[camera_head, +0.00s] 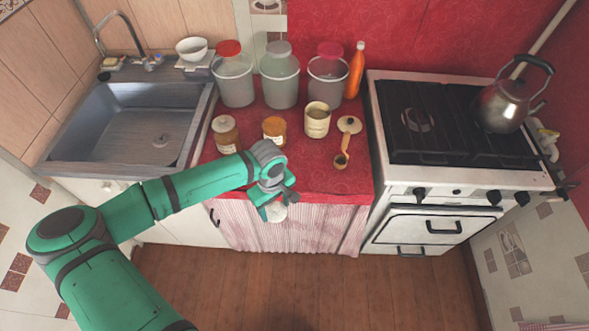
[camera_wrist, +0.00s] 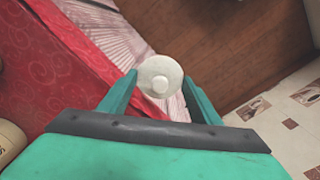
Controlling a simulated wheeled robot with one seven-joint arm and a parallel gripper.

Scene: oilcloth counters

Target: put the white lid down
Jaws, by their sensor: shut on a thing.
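The white lid (camera_wrist: 160,68) is round with a small knob and sits between the fingers of my gripper (camera_wrist: 160,100) in the wrist view. My gripper (camera_head: 274,205) is shut on it. In the head view the lid (camera_head: 276,212) is partly hidden below the gripper, at the front edge of the red counter (camera_head: 320,184). In the wrist view the curtain and the wooden floor show behind the lid, so it is held in front of the counter.
Two jars (camera_head: 226,134) (camera_head: 274,130), an open cream canister (camera_head: 317,120), a cream lid with a dark knob (camera_head: 349,124) and a wooden scoop (camera_head: 342,160) stand on the counter. Three large containers (camera_head: 280,80) and an orange bottle (camera_head: 355,72) are behind. The counter's front right is clear.

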